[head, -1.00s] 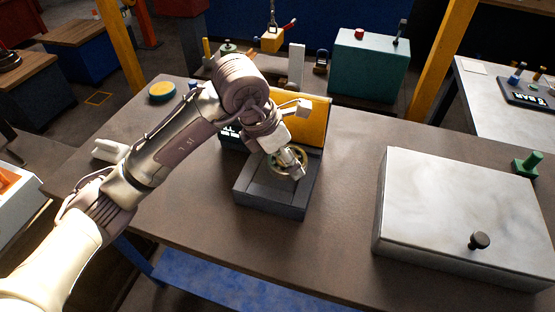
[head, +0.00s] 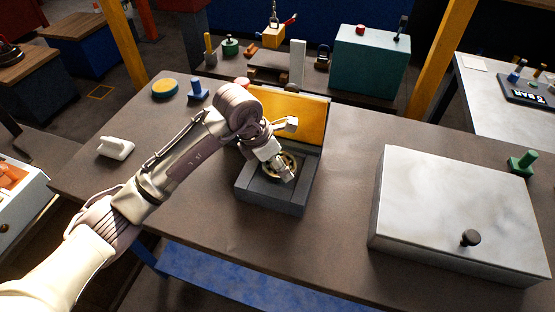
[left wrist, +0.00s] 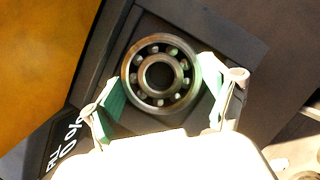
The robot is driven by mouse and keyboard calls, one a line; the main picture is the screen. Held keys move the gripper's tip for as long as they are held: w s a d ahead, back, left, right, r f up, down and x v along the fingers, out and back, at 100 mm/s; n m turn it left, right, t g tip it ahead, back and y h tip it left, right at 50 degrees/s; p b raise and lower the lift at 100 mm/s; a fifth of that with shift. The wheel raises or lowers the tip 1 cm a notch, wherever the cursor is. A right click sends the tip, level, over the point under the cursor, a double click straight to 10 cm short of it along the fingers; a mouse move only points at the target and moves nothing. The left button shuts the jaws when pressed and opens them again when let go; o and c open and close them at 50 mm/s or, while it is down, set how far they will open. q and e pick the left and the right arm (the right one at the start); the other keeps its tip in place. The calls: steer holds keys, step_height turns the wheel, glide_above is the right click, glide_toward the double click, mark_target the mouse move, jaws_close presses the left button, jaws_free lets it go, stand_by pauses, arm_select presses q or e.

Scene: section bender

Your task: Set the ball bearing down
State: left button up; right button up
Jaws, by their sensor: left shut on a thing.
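The ball bearing (left wrist: 160,75) is a metal ring with several balls. In the left wrist view it lies flat between the two green-padded fingers of my left gripper (left wrist: 163,98), which is shut on it. In the head view my left gripper (head: 287,172) and the bearing (head: 272,165) are over the dark square block (head: 268,203) in front of the yellow panel (head: 290,117). The gripper partly covers the bearing there. I cannot tell whether the bearing touches the block. My right gripper is not in view.
A large pale metal box (head: 460,205) with a black knob stands at the right. A blue part (head: 198,92), a yellow-topped disc (head: 164,89) and a white part (head: 116,147) are at the left. The table between block and box is clear.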

arm_select(q)
steer(key=o, duration=1.3)
steer(key=shift+f, duration=0.15)
steer(key=shift+o, duration=1.3)
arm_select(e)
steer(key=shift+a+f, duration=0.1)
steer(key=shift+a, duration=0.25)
arm_select(q)
steer(key=shift+r, duration=0.35)
steer(key=b+v, duration=0.2)
steer(key=v, duration=0.9)
steer(key=shift+s+a+r, duration=0.15)
steer(key=shift+a+r, duration=0.05)
steer(key=shift+r, duration=0.1)
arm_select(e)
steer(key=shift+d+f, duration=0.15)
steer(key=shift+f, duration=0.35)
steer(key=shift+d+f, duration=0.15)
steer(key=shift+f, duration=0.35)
arm_select(q)
steer(key=shift+f, duration=0.1)
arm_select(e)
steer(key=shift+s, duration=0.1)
